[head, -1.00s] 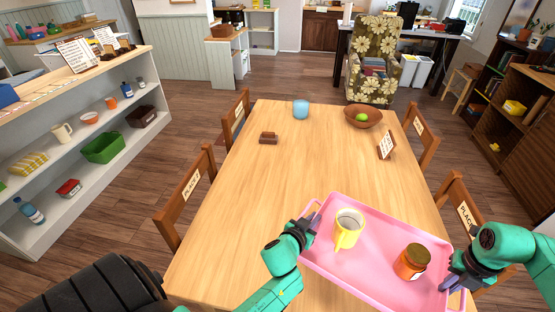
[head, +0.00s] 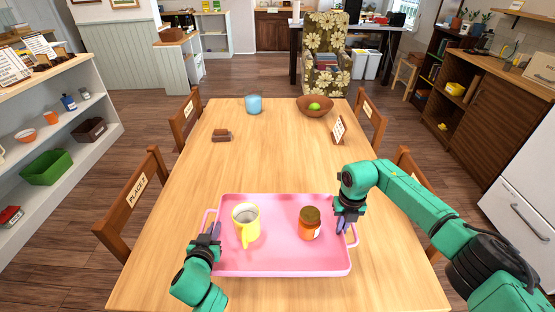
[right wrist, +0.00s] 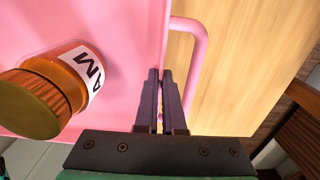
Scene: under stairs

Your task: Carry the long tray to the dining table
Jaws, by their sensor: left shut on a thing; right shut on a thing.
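The long pink tray (head: 278,262) is over the near part of the wooden dining table (head: 270,165). I cannot tell whether it touches the tabletop. A yellow mug (head: 245,228) stands upright on its left half and an orange jam jar (head: 310,224) with a brown lid on its right half. My left gripper (head: 212,232) is shut on the tray at its left handle. My right gripper (head: 346,220) is shut on the tray at its right side. In the right wrist view the fingers (right wrist: 160,100) close on the tray's edge beside the handle, with the jar (right wrist: 55,88) nearby.
A blue cup (head: 253,104), a bowl (head: 314,107) with a green fruit, a small sign (head: 339,130) and brown blocks (head: 221,135) stand farther along the table. Chairs (head: 135,200) line both sides. The middle of the tabletop is clear.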

